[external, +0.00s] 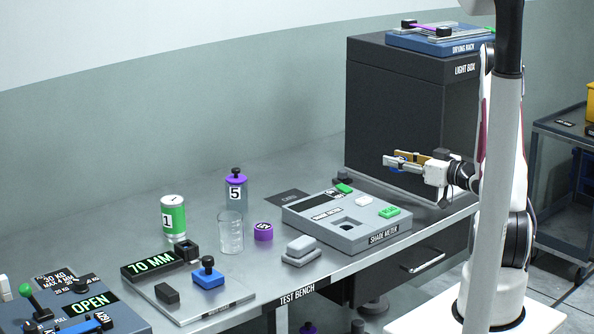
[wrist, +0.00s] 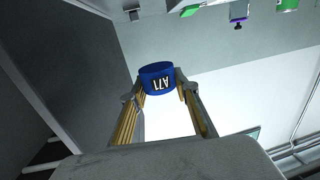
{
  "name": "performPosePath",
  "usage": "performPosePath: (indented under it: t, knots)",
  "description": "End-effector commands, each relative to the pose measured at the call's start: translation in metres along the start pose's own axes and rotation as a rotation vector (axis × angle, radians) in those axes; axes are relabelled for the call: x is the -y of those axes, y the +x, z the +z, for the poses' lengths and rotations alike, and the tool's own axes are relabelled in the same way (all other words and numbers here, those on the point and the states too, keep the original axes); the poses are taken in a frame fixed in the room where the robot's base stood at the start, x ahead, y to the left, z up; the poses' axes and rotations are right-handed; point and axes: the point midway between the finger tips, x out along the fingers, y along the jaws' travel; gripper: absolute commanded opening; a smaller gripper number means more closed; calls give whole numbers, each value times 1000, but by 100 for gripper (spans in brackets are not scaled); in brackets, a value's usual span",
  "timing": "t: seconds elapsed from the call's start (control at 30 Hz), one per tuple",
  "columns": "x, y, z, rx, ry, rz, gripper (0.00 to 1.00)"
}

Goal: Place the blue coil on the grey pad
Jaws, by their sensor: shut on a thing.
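My gripper (external: 392,161) is in the air above the right end of the bench, beside the dark light box. In the wrist view my gripper (wrist: 160,82) is shut on a blue coil (wrist: 157,72) with the upside-down label A71, held between its fingertips. Only a little blue of the coil (external: 393,160) shows at the fingers in the external view. A flat dark grey pad (external: 287,197) lies on the bench behind the shade meter, apart from the coil. Its small print is unreadable.
The shade meter (external: 345,230) stands on the bench (external: 320,283) to the lower left of my gripper. The tall light box (external: 410,110) stands close behind. A glass beaker (external: 230,235), a bottle marked 5 (external: 236,195) and a green can (external: 173,218) stand further left.

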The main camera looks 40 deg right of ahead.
Motion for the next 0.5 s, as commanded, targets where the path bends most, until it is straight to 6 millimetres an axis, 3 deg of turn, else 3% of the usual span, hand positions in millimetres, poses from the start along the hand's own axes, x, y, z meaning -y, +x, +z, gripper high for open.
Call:
performPosePath:
  t: [0.5]
  knots:
    - [40, 72, -28, -1, 4, 104, 10]
